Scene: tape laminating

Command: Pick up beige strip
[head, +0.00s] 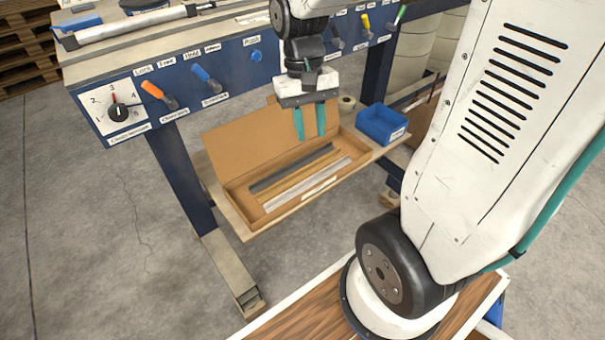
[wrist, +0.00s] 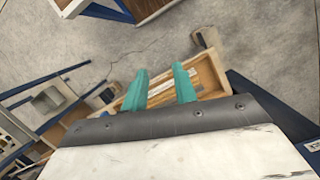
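The beige strip (head: 292,186) lies in an open cardboard box (head: 235,199), between a dark grey strip (head: 290,168) and pale grey strips (head: 308,184). My gripper (head: 311,138) hangs above the box, teal fingers pointing down, apart from the strips. The fingers are spread and nothing shows between them. In the wrist view my gripper (wrist: 160,69) shows its two fingers apart, with part of the box (wrist: 209,76) beyond them. The strips are partly hidden by the fingers there, and I cannot tell the beige one clearly.
The box stands on a low wooden shelf under the blue bench (head: 225,72) with its levers and dial. Its raised lid (head: 250,135) leans behind the strips. A blue bin (head: 381,124) and a tape roll (head: 347,102) stand right of the box. A bench leg (head: 184,165) rises at left.

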